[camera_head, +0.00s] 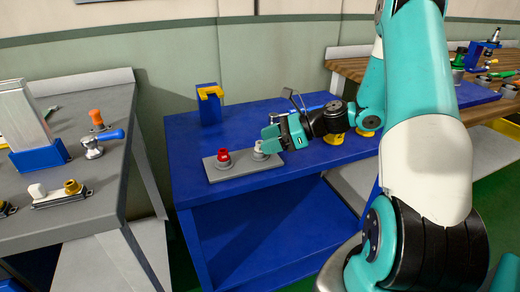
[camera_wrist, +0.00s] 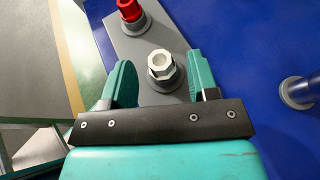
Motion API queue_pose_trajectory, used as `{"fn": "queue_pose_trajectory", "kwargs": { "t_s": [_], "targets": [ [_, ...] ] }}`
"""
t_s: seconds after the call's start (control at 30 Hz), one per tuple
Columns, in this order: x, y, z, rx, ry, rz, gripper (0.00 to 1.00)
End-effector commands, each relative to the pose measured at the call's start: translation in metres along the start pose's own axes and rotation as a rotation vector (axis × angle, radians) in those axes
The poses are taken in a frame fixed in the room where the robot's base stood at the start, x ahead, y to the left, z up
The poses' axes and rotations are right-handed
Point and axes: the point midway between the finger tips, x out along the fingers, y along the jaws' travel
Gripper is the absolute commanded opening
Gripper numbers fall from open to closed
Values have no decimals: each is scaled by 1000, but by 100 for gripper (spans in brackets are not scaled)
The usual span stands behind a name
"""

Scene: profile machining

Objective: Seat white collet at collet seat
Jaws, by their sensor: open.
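The white collet (camera_head: 259,150) stands upright on a grey plate (camera_head: 240,172) on the blue table, at the plate's right end. In the wrist view the white collet (camera_wrist: 161,65) sits on a round grey base between my fingers. My gripper (camera_head: 271,139) is open, one finger on each side of the collet; the wrist view also shows my gripper (camera_wrist: 158,76) with gaps beside the collet. Whether either finger touches it I cannot tell. A red collet (camera_head: 223,156) stands on the plate's left end. I cannot tell which thing is the collet seat.
A blue stand with a yellow hook (camera_head: 210,103) is at the back of the blue table (camera_head: 195,180). The grey bench (camera_head: 90,215) at left holds a blue-handled tool (camera_head: 96,146) and a small bar with white and yellow parts (camera_head: 60,195). A wooden bench is at right.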

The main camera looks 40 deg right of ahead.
Motion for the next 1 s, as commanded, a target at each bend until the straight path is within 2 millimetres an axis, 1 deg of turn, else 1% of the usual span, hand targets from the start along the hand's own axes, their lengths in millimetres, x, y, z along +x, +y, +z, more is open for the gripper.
{"fn": "queue_pose_trajectory", "kwargs": {
  "t_s": [0.03, 0.1, 0.33, 0.37, 0.4, 0.47, 0.5, 0.57, 0.87, 1.0],
  "targets": [
    [6, 0, 0, 0, 0, 2, 54],
    [10, 0, 0, -1, 0, 1, 54],
    [10, 0, 0, 0, 0, -1, 54],
    [10, 0, 0, 0, 0, -1, 47],
    [10, 0, 0, 0, 0, -1, 38],
    [10, 0, 0, 0, 0, -1, 24],
    [10, 0, 0, 0, 0, -1, 15],
    [10, 0, 0, 0, 0, -1, 1],
    [10, 0, 2, -1, 0, -1, 1],
    [7, 0, 9, -2, 0, -1, 1]
  ]
}}
